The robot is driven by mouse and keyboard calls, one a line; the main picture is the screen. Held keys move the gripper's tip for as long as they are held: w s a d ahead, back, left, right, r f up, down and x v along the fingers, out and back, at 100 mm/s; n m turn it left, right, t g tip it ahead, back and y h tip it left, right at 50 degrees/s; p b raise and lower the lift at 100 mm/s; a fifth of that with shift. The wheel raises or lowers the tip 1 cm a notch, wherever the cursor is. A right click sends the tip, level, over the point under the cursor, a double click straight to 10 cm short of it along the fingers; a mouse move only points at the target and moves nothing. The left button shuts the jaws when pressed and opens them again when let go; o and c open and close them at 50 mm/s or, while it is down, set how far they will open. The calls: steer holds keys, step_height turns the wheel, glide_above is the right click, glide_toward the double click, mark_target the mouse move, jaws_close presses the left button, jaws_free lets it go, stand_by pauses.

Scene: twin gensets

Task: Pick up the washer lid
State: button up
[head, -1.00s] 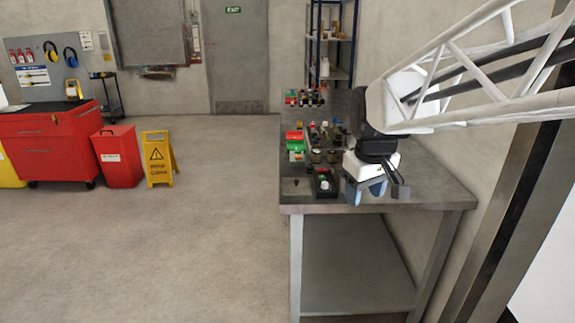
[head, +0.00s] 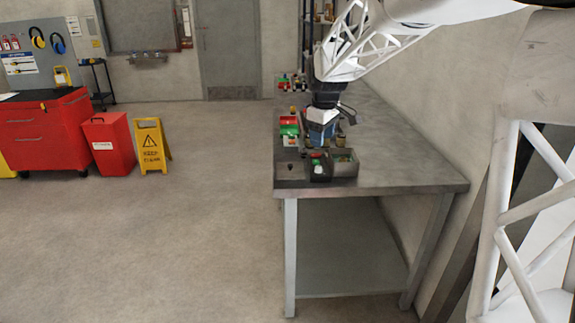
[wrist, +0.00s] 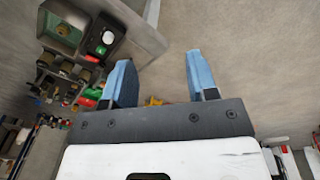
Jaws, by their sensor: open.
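I cannot tell for sure which item is the washer lid; nothing in view is clearly marked as it. My gripper (head: 322,138) is over the small parts at the left side of the metal bench (head: 400,178). In the wrist view its two blue fingers (wrist: 159,62) are apart, with nothing between them. A grey open bin (head: 344,163) stands at the bench's near part; it also shows in the wrist view (wrist: 63,27). Beside it is a black box with buttons (head: 319,170), also in the wrist view (wrist: 102,40). My gripper hides some of the parts behind it.
Red and green containers (head: 289,125) stand just left of my gripper. A shallow dark tray (head: 290,169) is at the near left corner. The bench's right side is clear. A red bin (head: 109,143) and yellow floor sign (head: 151,146) stand far left.

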steer(key=w+a+f+n, duration=0.2)
steer(key=w+f, duration=0.1)
steer(key=w, duration=0.4)
steer(key=w+a+f+n, duration=0.1)
steer(key=w+f, duration=0.2)
steer(key=w, duration=0.4)
steer(key=n+g, duration=0.1)
steer(key=n, duration=0.3)
glide_above(290, 165)
step_height(290, 165, down, 11)
steer(key=shift+d+r, duration=0.1)
steer(key=shift+d, duration=0.05)
steer(key=shift+f, duration=1.35)
steer(key=shift+f, duration=2.6)
